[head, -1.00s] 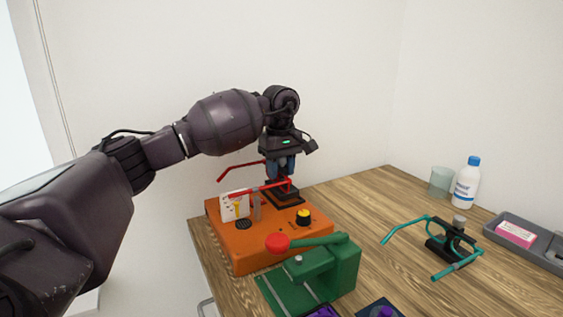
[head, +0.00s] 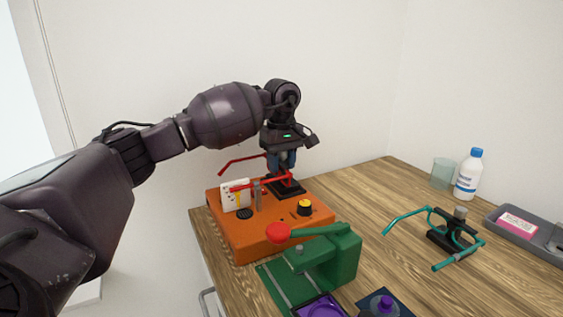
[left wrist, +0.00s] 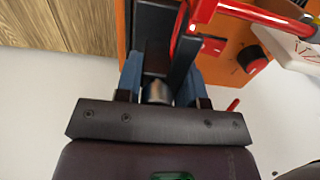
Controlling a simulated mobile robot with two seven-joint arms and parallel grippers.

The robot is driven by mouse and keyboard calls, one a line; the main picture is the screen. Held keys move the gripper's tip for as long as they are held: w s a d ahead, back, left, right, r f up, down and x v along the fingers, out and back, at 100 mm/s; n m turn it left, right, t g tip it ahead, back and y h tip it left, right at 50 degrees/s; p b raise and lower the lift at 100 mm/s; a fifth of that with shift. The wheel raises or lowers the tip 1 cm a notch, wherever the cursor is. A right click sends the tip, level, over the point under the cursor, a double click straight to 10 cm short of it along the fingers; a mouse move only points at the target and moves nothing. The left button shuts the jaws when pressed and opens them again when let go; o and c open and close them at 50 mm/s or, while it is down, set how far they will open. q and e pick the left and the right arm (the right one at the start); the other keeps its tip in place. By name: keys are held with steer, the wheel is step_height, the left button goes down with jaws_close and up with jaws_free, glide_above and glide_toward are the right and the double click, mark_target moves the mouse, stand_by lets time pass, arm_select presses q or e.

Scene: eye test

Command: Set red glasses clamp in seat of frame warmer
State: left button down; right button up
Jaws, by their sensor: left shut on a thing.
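The red glasses (head: 241,162) sit in a black clamp (left wrist: 156,62) over the orange frame warmer (head: 275,235). My left gripper (head: 282,167) points down over the warmer's black seat (head: 287,190). In the left wrist view its blue fingers (left wrist: 158,88) are shut on the clamp, around a silver knob (left wrist: 157,93). The clamp looks upright and at or just above the seat; I cannot tell whether it touches, as the gripper and glasses hide the contact. My right gripper is in neither view.
A green press (head: 325,260) with a red-ball lever stands close in front of the warmer. Teal glasses (head: 405,220) in a black clamp stand to the right. A bottle (head: 467,178), a cup (head: 442,174) and a grey tray (head: 508,233) are farther right. Bare wood lies between.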

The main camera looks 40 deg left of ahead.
arm_select(q)
steer(key=shift+f, duration=0.25)
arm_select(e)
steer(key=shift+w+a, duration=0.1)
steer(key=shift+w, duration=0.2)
arm_select(q)
steer(key=c, duration=0.7)
jaws_free()
steer(key=o, duration=0.4)
steer(key=shift+f, duration=0.1)
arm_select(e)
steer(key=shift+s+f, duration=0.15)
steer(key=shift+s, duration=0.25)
arm_select(q)
steer(key=shift+r, duration=1.7)
steer(key=shift+r+p, duration=0.4)
steer(key=shift+r, duration=1)
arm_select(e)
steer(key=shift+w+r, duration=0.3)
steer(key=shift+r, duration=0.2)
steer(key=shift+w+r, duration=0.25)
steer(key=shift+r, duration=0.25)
